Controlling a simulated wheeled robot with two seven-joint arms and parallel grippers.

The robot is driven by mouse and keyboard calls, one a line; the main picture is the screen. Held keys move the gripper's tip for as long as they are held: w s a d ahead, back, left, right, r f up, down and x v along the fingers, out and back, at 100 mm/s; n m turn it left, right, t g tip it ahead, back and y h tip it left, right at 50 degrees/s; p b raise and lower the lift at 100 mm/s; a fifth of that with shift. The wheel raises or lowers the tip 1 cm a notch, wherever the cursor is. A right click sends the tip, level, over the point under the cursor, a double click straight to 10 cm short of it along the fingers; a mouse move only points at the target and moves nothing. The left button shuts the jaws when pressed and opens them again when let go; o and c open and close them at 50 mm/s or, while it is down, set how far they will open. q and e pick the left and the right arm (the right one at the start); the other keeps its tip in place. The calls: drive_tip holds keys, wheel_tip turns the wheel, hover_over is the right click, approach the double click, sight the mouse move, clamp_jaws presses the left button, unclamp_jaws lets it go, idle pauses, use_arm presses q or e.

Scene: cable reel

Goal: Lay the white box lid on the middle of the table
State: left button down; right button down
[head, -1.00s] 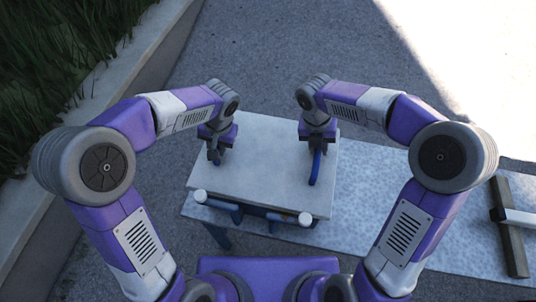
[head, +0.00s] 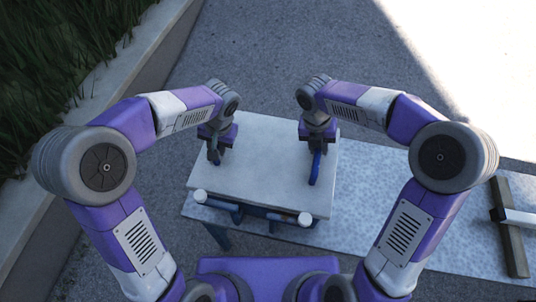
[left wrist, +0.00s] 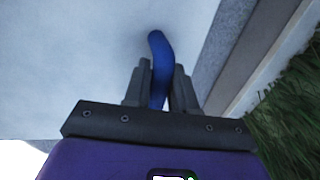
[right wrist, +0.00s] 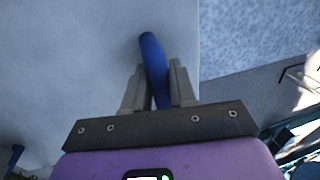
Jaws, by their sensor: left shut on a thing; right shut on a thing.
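The white box lid (head: 262,165) is a flat, pale panel near the left end of the table (head: 375,215), with blue handles on its top. My left gripper (head: 216,155) is shut on the lid's left blue handle, which shows between the fingers in the left wrist view (left wrist: 157,60). My right gripper (head: 317,150) is shut on the right blue handle (head: 315,170), also clear in the right wrist view (right wrist: 152,60). The lid looks roughly level. Blue parts with white round ends (head: 305,218) show below its front edge. I cannot tell whether the lid touches what is under it.
The speckled table top is bare to the right of the lid. A dark beam with a white bar (head: 510,225) lies at the far right. A low concrete kerb (head: 120,110) and grass run along the left.

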use_arm(q)
drive_tip(key=shift+r, duration=0.2)
use_arm(e)
drive_tip(key=shift+r, duration=0.15)
